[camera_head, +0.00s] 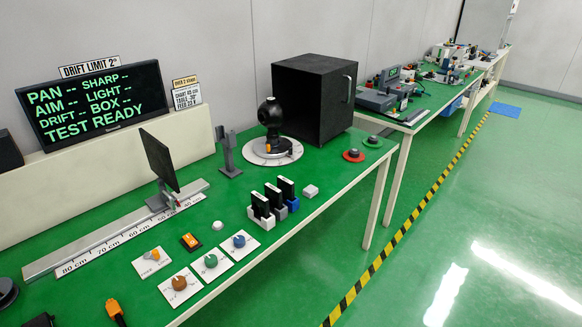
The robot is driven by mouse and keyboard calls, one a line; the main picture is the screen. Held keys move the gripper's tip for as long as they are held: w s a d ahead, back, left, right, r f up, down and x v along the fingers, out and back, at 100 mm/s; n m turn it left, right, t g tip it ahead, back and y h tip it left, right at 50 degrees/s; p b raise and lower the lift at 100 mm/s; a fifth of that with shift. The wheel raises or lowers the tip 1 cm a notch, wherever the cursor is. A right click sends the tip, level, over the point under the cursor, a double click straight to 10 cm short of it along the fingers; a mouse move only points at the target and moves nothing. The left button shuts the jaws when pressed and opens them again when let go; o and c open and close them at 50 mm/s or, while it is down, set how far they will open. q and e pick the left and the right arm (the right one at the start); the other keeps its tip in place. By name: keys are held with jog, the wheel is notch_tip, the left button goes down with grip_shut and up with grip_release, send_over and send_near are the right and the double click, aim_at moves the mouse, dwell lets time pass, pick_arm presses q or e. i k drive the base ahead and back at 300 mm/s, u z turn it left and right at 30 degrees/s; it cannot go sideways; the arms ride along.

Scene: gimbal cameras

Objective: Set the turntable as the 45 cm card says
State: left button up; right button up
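The turntable is a white round disc (256,157) on the green bench, beside the open-sided black box. A black gimbal camera (271,115) stands on it, with an orange mark near its base. A small printed card (186,94) stands on the back ledge, right of the screen. It seems to read chart 45 cm, table 20°, and a feed line too small to be sure of. A dark chart panel (159,160) stands on a rail (110,230) marked in cm. Neither of my grippers is in view.
A screen (95,105) reads "TEST READY". Orange, green and blue knobs (211,260) sit on white plates at the front. Several black modules (262,207) stand in holders. The black box (312,98) blocks space behind the turntable. Red and green buttons (353,155) lie right.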

aim_at(285, 148)
jog(key=z, duration=1.1)
jog(key=i, duration=1.2)
jog(key=u, duration=0.5)
